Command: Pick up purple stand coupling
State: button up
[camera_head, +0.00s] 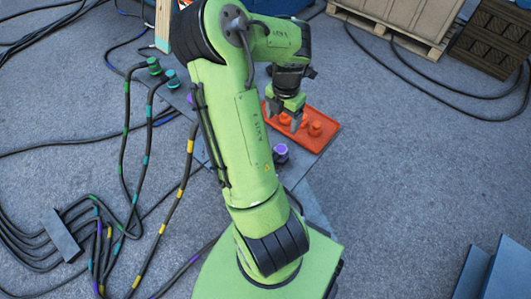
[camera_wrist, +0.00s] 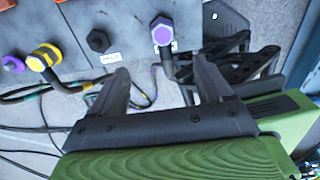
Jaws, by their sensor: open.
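In the wrist view, a purple-topped hexagonal coupling (camera_wrist: 163,33) with a pale collar stands at the edge of a grey panel. A dark stem or cable runs down from it. My gripper (camera_wrist: 160,65) is open, and the coupling appears beyond the gap between its fingertips, apart from both. In the head view my gripper (camera_head: 285,113) hangs over an orange tray. A purple coupling (camera_head: 280,153) sits on the grey plate just below that tray. I cannot tell for sure that both views show the same coupling.
The orange tray (camera_head: 327,130) holds orange pieces. A black hex fitting (camera_wrist: 98,40), a yellow coupling (camera_wrist: 45,56) and another purple piece (camera_wrist: 13,63) line the panel. Green and teal couplings (camera_head: 154,66) with banded cables lie left. A wooden pallet (camera_head: 395,22) stands at the top right.

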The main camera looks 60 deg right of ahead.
jog(key=b, duration=0.4)
send_over(282, 148)
jog(key=f, duration=1)
jog(key=shift+w+f, duration=0.15)
jog(key=shift+w, duration=0.05)
notch_tip(282, 148, down, 6)
jog(key=shift+s+a+r+b, duration=0.15)
jog(key=shift+r+b, duration=0.1)
jog(key=shift+b, duration=0.85)
jog(key=shift+r, duration=0.1)
jog(key=c, duration=1.2)
